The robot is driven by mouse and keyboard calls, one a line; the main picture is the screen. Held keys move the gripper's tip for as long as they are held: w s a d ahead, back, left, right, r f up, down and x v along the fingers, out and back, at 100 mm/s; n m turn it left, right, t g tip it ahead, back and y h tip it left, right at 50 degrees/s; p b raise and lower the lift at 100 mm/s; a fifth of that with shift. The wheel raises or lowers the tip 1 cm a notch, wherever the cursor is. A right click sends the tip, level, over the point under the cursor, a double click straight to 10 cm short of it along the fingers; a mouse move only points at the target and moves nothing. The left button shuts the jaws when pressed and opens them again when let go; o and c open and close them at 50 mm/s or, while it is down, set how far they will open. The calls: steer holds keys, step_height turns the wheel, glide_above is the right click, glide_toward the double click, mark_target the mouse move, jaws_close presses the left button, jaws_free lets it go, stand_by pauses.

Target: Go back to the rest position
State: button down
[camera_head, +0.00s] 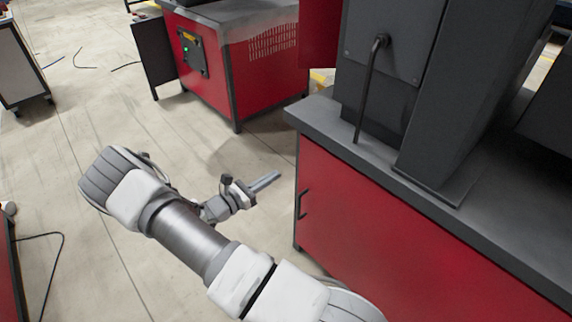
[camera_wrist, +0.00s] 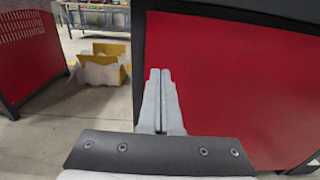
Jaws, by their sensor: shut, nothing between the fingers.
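My gripper (camera_head: 267,182) is in the middle of the head view, held over the open floor to the left of the near red cabinet (camera_head: 375,235). Its fingers point right, toward the gap beside the cabinet. In the wrist view the two fingers (camera_wrist: 160,75) lie side by side and are shut with nothing between them. Behind them in that view is the red panel of a cabinet (camera_wrist: 235,80).
A second red cabinet (camera_head: 205,70) with a control panel stands at the back. The near cabinet's grey top (camera_head: 500,210) carries dark machinery. In the wrist view a yellow box (camera_wrist: 110,55) with white contents sits on the floor. Cables (camera_head: 55,265) lie on the left floor.

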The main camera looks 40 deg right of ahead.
steer(key=s+a+r+m+t+y, duration=0.1)
steer(key=s+a+r+m+y, duration=0.5)
steer(key=s+r, duration=0.3)
steer(key=s+a+r+m+t+y, duration=0.1)
steer(key=s+a+r+m+y, duration=0.55)
steer(key=r, duration=0.45)
steer(key=s+a+r+m+t+y, duration=0.2)
steer(key=s+a+r+m+y, duration=0.45)
steer(key=r, duration=0.35)
step_height(320, 180, up, 20)
steer(key=s+h+p, duration=0.1)
steer(key=p, duration=1.9)
steer(key=shift+r+p, duration=0.25)
steer(key=shift+p, duration=0.05)
steer(key=shift+a, duration=0.1)
